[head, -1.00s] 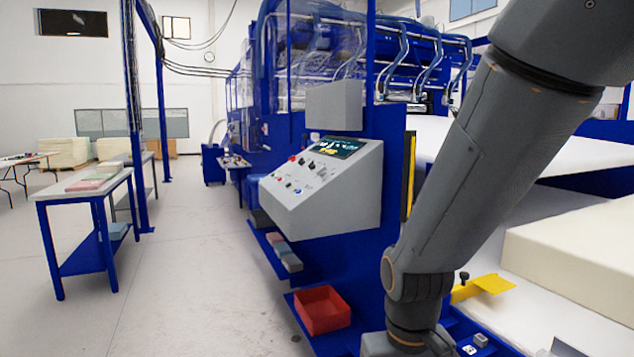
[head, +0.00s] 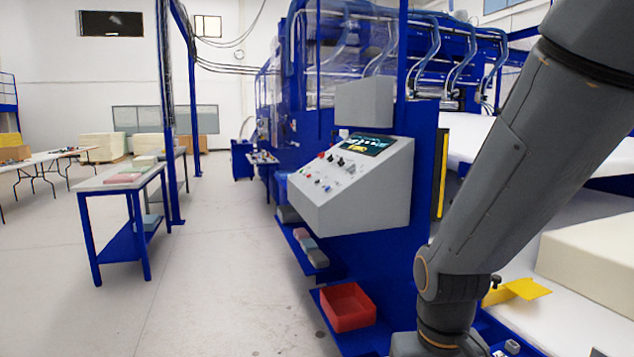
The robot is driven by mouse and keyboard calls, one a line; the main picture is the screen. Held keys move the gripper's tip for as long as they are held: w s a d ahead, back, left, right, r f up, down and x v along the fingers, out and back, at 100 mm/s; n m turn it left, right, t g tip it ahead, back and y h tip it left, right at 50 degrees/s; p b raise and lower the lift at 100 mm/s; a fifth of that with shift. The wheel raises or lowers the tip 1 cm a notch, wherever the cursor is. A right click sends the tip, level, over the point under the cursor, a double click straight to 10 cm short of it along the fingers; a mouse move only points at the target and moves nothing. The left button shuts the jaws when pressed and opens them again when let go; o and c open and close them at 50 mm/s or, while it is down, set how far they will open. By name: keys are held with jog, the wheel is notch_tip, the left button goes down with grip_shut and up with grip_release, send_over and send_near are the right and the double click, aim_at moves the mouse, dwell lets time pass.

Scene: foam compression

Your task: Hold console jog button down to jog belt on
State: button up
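The console (head: 362,195) is a grey sloped box on the blue machine frame, in the middle of the head view. Its tilted panel carries a dark lit screen (head: 367,144) and several small buttons and knobs (head: 330,172), some red. The buttons are too small to tell which one is the jog button. The white belt bed (head: 560,312) shows at the lower right, partly behind my arm. My arm crosses the right side of the view, and my gripper is out of sight, so its state does not show.
A red bin (head: 348,307) sits on a low blue shelf below the console. A cream foam block (head: 592,256) lies on the bed, with a yellow bracket (head: 518,292) nearby. A blue-legged table (head: 120,186) stands left. The floor (head: 225,270) between is clear.

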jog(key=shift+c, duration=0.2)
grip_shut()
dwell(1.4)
